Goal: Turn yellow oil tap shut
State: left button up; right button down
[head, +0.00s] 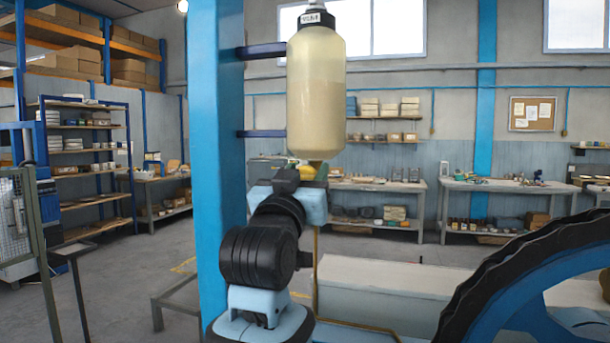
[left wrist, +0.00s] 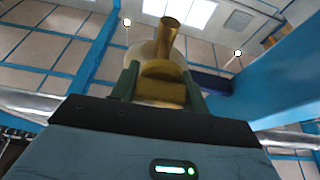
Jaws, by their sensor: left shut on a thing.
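The oil bottle (head: 316,95) is a translucent cream container with a dark cap, held upright on the blue post by two dark brackets. Just below it a bit of the yellow tap (head: 307,172) shows beside my left gripper (head: 300,185); the rest is hidden behind the gripper and arm. In the left wrist view, the yellow tap (left wrist: 163,82) sits between the two green fingers of my left gripper (left wrist: 164,88), which is shut on it. A brass-coloured spout (left wrist: 172,35) rises above it in that view. My right gripper is not in view.
The blue post (head: 218,170) stands right beside my left arm. A large blue wheel with a dark ribbed rim (head: 470,285) fills the lower right. A pale bench-like block (head: 390,285) lies behind the arm. Shelves and workbenches line the far walls.

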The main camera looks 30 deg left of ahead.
pick_arm(q)
jog(key=o, duration=1)
jog(key=shift+v, duration=3.9)
